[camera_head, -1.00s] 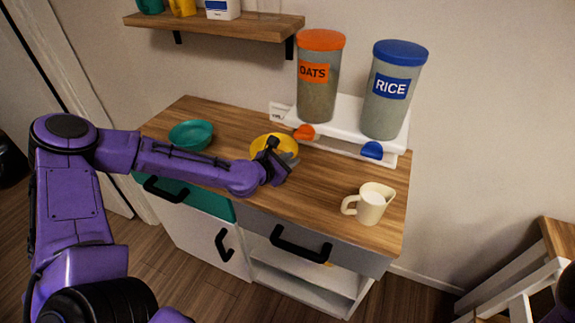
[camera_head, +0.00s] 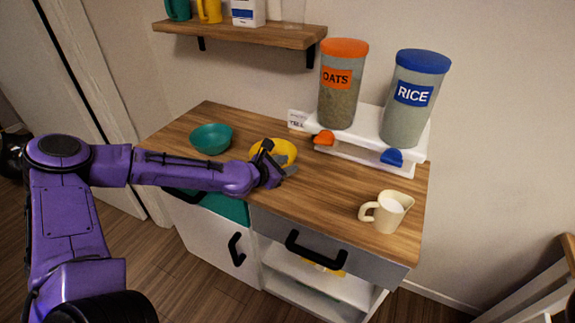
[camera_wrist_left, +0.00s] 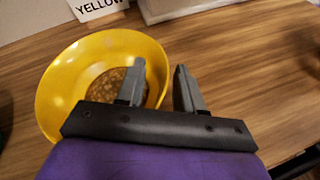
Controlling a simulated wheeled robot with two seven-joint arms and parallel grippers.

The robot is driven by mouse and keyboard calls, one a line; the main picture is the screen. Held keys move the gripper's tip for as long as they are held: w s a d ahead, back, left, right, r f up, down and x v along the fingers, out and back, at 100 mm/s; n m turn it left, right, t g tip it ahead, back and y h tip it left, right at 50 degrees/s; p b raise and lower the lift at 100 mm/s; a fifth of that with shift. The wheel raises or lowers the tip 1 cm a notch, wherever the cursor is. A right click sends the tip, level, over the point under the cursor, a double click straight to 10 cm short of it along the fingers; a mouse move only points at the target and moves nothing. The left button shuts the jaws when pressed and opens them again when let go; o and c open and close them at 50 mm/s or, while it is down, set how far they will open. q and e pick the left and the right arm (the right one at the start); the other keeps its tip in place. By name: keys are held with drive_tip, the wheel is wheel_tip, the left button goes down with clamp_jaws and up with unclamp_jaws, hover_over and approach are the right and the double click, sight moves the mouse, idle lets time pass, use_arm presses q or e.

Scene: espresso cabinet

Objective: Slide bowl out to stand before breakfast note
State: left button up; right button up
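The yellow bowl (camera_head: 258,153) stands on the wooden counter, left of the orange lever. In the left wrist view the bowl (camera_wrist_left: 62,92) holds brown flakes or grain. My left gripper (camera_head: 288,168) is at the bowl's near right side. In the wrist view its fingers (camera_wrist_left: 160,78) are apart: one is over the bowl's inside, the other outside the right rim. Whether either touches the rim cannot be told. A white note (camera_head: 297,122) stands behind the bowl; the wrist view shows the note (camera_wrist_left: 97,6) reading "YELLOW", partly cut off. My right gripper is not in view.
A teal bowl (camera_head: 211,138) stands close left of the yellow one. The white dispenser stand (camera_head: 368,155) holds the oats jar (camera_head: 342,90) and rice jar (camera_head: 411,105), with orange (camera_head: 324,138) and blue (camera_head: 391,157) levers. A cream jug (camera_head: 388,212) stands front right. The counter's front middle is clear.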

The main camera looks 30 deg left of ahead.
use_arm(q)
drive_tip(key=shift+a, duration=0.15)
drive_tip(key=shift+r, duration=0.1)
drive_tip(key=shift+s+r+p, duration=0.25)
drive_tip(key=shift+s+p, duration=0.05)
drive_tip(key=p+v, duration=0.4)
drive_tip(key=v, duration=0.1)
drive_tip(key=shift+s+a+r, duration=0.1)
drive_tip(key=shift+a+r, duration=0.05)
drive_tip(key=shift+r, duration=0.35)
drive_tip(key=s+p, duration=0.2)
drive_tip(key=p, duration=0.1)
drive_tip(key=s+p, duration=0.2)
drive_tip(key=shift+s+a+r, duration=0.1)
drive_tip(key=shift+a, duration=0.25)
